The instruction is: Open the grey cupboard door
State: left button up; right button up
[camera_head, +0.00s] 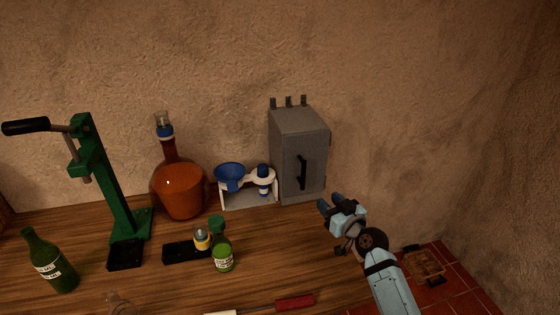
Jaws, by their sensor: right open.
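The grey cupboard (288,143) stands at the back right of the wooden table, against the wall. My left gripper is not in view.
A stand with a blue funnel (230,176) is left of the cupboard. An amber flask (180,188), a green press (108,185) and green bottles (222,250) stand further left. A red-handled tool (295,302) lies at the front. The table (300,250) is clear before the cupboard.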

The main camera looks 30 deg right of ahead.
aim_at(305, 170)
jog(key=w, duration=0.4)
jog(key=w+r+p, duration=0.1)
jog(key=w, duration=0.4)
jog(key=w+d+p, duration=0.1)
jog(key=w, duration=0.4)
jog(key=shift+w+r, duration=0.15)
jog(key=shift+r, duration=0.1)
jog(key=shift+w+f, duration=0.1)
jog(key=shift+w, duration=0.4)
grip_shut()
